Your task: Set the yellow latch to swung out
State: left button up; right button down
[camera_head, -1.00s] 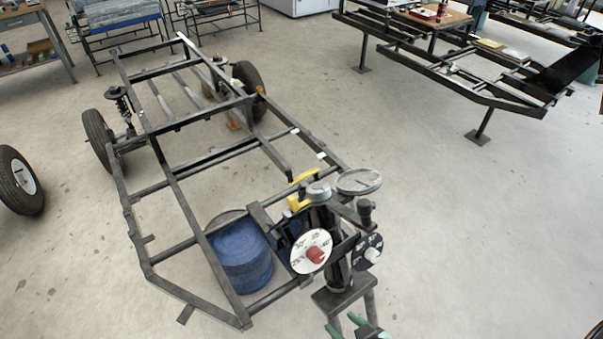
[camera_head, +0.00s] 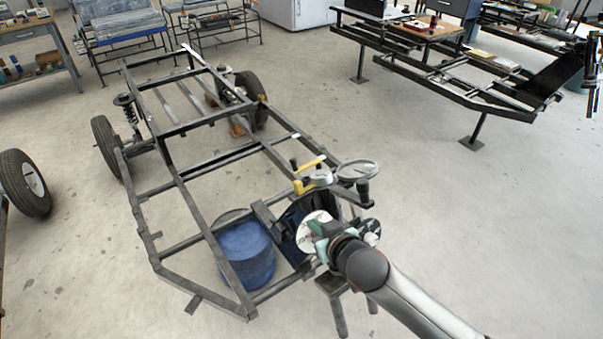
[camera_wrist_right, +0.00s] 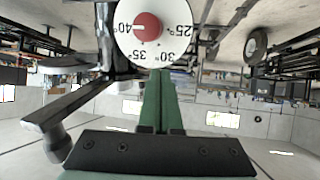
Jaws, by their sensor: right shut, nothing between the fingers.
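The yellow latch (camera_head: 302,187) is at the top of the black stand at the front end of the frame, beside a round silver gauge (camera_head: 357,171). In the right wrist view I cannot make out the latch. My right gripper (camera_head: 320,250) is in front of the white dial (camera_head: 310,226), below and slightly right of the latch, apart from it. Its green fingers show in the right wrist view (camera_wrist_right: 158,88), shut and empty, with tips just below the white dial with a red knob (camera_wrist_right: 148,28). My left gripper is out of view.
A blue drum (camera_head: 245,254) stands left of the stand. The black tubular frame (camera_head: 165,187) stretches behind. Open floor (camera_head: 450,230) lies to the right.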

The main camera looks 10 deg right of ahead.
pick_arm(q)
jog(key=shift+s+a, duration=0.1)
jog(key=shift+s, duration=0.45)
pick_arm(e)
jog(key=w+d+r+t, duration=0.1)
jog(key=w+r, duration=0.4)
jog(key=r, duration=0.2)
jog(key=shift+d+t+h, duration=0.15)
jog(key=shift+t+h, duration=0.25)
jog(key=shift+f, duration=0.1)
